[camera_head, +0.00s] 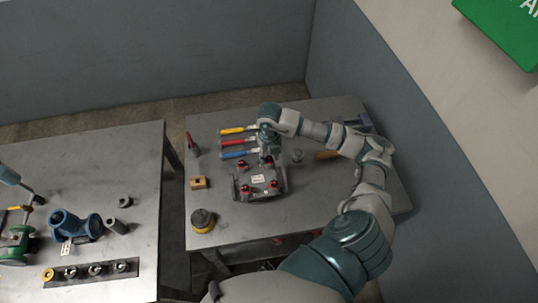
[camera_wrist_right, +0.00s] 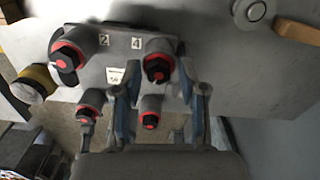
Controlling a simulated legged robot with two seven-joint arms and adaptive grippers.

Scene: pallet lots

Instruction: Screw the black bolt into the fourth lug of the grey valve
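The grey valve (camera_head: 258,192), a block with several lugs, stands on the right-hand table. Its lugs carry red rings and black bolt heads; one black bolt (camera_head: 244,164) shows at its far left corner. In the right wrist view the valve (camera_wrist_right: 100,73) has lugs marked 2 and 4. The lug by mark 4 (camera_wrist_right: 157,66) has a black bolt head in a red ring. My right gripper (camera_wrist_right: 158,72) is open around the line of that lug, fingers apart on either side; contact is unclear. In the head view this gripper (camera_head: 269,155) is over the valve's far side.
Yellow, red and blue handled tools (camera_head: 238,142) lie behind the valve. A wooden block (camera_head: 199,183) and a yellow-black round item (camera_head: 202,220) are to its left. The left-hand table holds a blue pipe fitting (camera_head: 75,226) and a socket rack (camera_head: 92,271). A gap separates the tables.

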